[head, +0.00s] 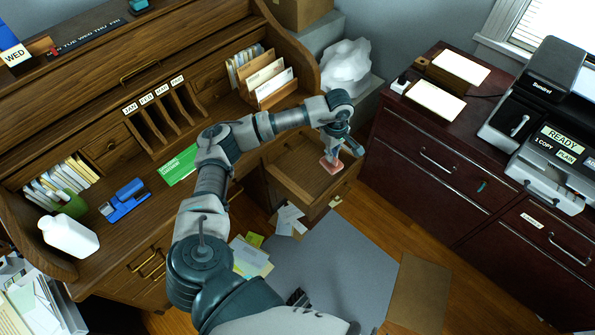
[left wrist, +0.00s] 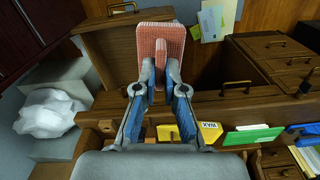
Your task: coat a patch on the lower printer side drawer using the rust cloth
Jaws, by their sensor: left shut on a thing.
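The rust cloth (head: 331,165) is a small pinkish-red checked pad. My left gripper (head: 345,148) is shut on it; the left wrist view shows the cloth (left wrist: 150,45) pinched between the fingertips (left wrist: 160,75). In the head view the cloth appears over a pulled-out wooden desk drawer (head: 290,185). I cannot tell whether it touches the drawer. A wooden drawer (left wrist: 112,50) also shows behind the cloth in the left wrist view. The dark cabinet drawers (head: 420,185) below the printer (head: 550,140) are shut. My right gripper is not in view.
A white crumpled bag (head: 345,67) stands behind the arm. A yellow item labelled WAX (left wrist: 170,133) shows in the left wrist view. Papers (head: 250,260) lie on the floor. The grey mat (head: 330,265) leaves room between desk and cabinet.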

